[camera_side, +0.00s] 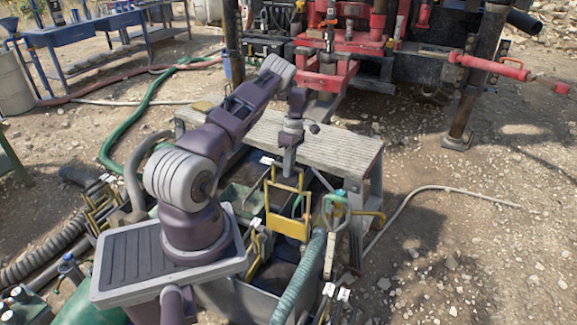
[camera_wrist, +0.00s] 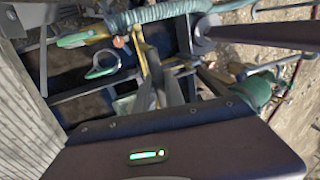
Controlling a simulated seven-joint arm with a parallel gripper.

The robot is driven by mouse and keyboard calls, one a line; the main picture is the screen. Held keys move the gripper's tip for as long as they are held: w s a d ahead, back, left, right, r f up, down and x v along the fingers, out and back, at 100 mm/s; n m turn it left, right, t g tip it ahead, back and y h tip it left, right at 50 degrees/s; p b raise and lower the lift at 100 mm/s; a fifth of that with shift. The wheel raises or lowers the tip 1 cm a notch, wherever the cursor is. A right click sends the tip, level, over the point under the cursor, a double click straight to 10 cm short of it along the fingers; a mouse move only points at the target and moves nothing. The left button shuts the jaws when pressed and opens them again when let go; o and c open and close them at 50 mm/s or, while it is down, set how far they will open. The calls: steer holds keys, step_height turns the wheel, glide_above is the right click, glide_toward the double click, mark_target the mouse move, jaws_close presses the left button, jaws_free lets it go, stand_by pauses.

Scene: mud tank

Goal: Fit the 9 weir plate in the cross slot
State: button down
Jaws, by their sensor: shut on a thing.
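A yellow-framed weir plate (camera_side: 289,222) with a tall handle hangs under my gripper (camera_side: 289,170) in the side view, over the open tank (camera_side: 262,305). My gripper points down and is shut on the top of the handle. No number can be read on the plate. The plate looks roughly upright, and its lower edge is near the tank's inner parts. I cannot tell whether it touches the cross slot, which I cannot make out. In the wrist view a narrow yellow strip (camera_wrist: 146,75) shows beyond the dark gripper body, which hides much of the view.
A grey slatted bench (camera_side: 310,148) stands just behind the plate. A ribbed green hose (camera_side: 297,280) and a green-handled tool (camera_side: 335,210) lie close on the right. More yellow frames (camera_side: 98,208) stand at the left. Small white tags (camera_side: 329,289) mark the tank's near edge.

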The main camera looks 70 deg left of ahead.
step_height(320, 180, down, 10)
stand_by(1.1)
steer(key=shift+f, duration=0.7)
stand_by(0.8)
steer(key=c, duration=1.3)
jaws_free()
steer(key=shift+c, duration=0.2)
steer(key=shift+r, duration=0.1)
steer(key=v, duration=0.7)
